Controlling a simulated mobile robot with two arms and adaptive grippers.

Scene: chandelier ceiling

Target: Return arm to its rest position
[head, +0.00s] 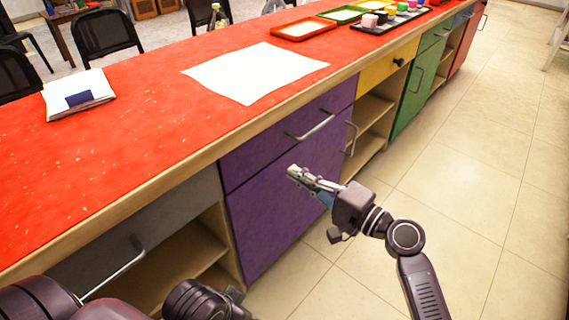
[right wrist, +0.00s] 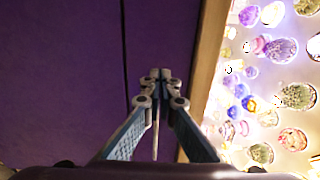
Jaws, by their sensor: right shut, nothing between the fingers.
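My right gripper (head: 294,173) is shut and empty in the head view. It is held in front of the purple cabinet (head: 268,205), below the counter's edge, pointing left. I cannot tell whether it touches the cabinet. The right wrist view shows its two fingers meeting at the tips (right wrist: 158,84), with the purple front (right wrist: 60,80) behind. My right arm (head: 408,245) comes up from the bottom right. Parts of my left arm (head: 190,300) show at the bottom left, but the fingers of its gripper do not show.
The long red counter (head: 150,105) bears a white sheet (head: 255,72), a paper stack (head: 78,95), and trays (head: 305,28) at the far end. Metal handles (head: 312,127) stick out from the cabinets. Tiled floor (head: 480,180) is clear at right.

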